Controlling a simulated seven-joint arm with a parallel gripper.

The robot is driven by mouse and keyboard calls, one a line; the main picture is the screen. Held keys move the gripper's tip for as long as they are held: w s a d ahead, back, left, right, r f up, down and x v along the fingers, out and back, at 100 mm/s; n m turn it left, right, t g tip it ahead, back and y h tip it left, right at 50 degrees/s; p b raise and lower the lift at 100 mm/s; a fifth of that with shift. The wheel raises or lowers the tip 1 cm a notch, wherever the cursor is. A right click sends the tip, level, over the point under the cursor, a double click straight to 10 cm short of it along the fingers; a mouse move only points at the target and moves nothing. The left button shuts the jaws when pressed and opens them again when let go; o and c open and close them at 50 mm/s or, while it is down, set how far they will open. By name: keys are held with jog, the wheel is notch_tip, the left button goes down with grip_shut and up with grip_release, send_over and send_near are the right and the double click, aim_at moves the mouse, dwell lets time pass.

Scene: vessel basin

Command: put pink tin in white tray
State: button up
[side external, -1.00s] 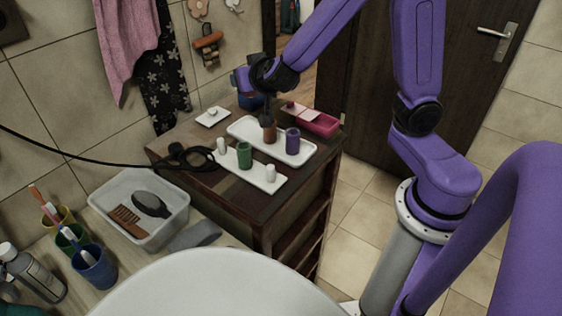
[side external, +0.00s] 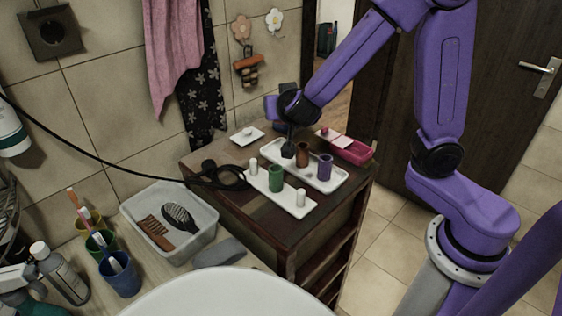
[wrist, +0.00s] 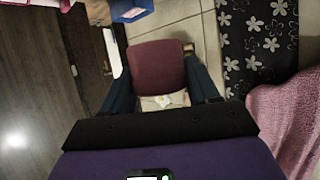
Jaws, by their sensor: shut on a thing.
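In the wrist view my gripper (wrist: 160,90) is shut on a dull pink-red tin (wrist: 157,65), with one dark finger on either side of it. In the side view my gripper (side external: 288,149) points down at the left end of the rear white tray (side external: 335,183), close beside a brown tin (side external: 302,155). The held tin cannot be made out in that view. A purple tin (side external: 325,167) stands upright on this tray. A second white tray (side external: 283,201) in front holds a green tin (side external: 275,178) and two small white cylinders.
A pink box (side external: 356,153) sits at the cabinet's right edge. A small white dish (side external: 246,135) lies at the back left. A black cable and dark coiled item (side external: 222,177) lie left of the trays.

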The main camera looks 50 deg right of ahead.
jog(key=s+a+m+g+h, duration=0.2)
jog(key=s+a+m+h, duration=0.1)
jog(key=a, duration=0.2)
send_over(231, 161)
jog(key=s, duration=0.1)
jog(key=shift+m+g, duration=0.4)
jog(key=f, duration=0.8)
jog(key=shift+s+d+f, duration=0.1)
jog(key=shift+s, duration=0.1)
jog(key=shift+w+f, duration=0.55)
jog(key=shift+f, duration=0.1)
jog(key=shift+w+f, duration=0.1)
jog(key=shift+f, duration=1.5)
jog(key=shift+f, duration=0.1)
jog(key=o, duration=1)
jog(key=shift+o, duration=0.2)
